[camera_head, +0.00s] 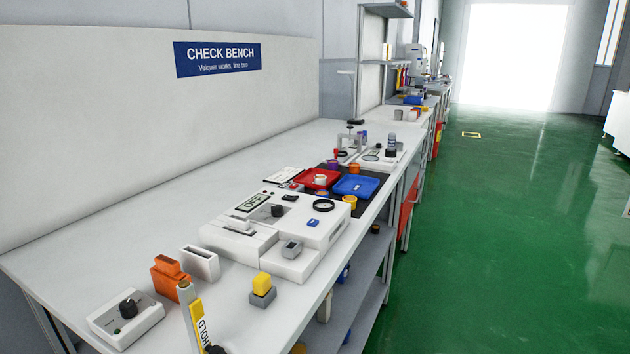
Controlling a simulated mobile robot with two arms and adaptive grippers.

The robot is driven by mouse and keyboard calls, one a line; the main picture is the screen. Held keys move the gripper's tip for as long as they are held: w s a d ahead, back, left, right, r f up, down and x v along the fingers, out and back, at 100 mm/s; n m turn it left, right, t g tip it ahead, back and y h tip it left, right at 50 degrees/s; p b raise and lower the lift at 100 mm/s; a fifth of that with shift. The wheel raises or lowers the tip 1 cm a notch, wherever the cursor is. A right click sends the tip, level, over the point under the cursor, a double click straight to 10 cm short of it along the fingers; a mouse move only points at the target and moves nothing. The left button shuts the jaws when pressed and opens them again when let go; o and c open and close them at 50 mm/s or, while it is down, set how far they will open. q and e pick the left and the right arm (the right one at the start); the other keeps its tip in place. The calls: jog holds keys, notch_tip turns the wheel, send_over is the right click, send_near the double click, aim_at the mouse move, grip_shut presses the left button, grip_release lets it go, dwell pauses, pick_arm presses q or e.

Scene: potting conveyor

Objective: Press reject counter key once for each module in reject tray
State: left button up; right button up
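A red tray (307,174) sits on a dark mat (374,198) in the middle of the white bench. A small white round piece (320,180) is in it; I cannot tell whether other pieces are there too. A blue tray (351,194) with a small dark mark stands to its right. I read no reject label on either tray. A yellow block on a grey base (262,283) stands near the front edge, and a small grey device (291,248) sits on the white machine (222,240). I cannot tell which is the reject counter key. Neither gripper is in view.
A white box with a black knob (128,308), an orange block (168,276) and a yellow HOLD tag (197,315) are near the front left.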

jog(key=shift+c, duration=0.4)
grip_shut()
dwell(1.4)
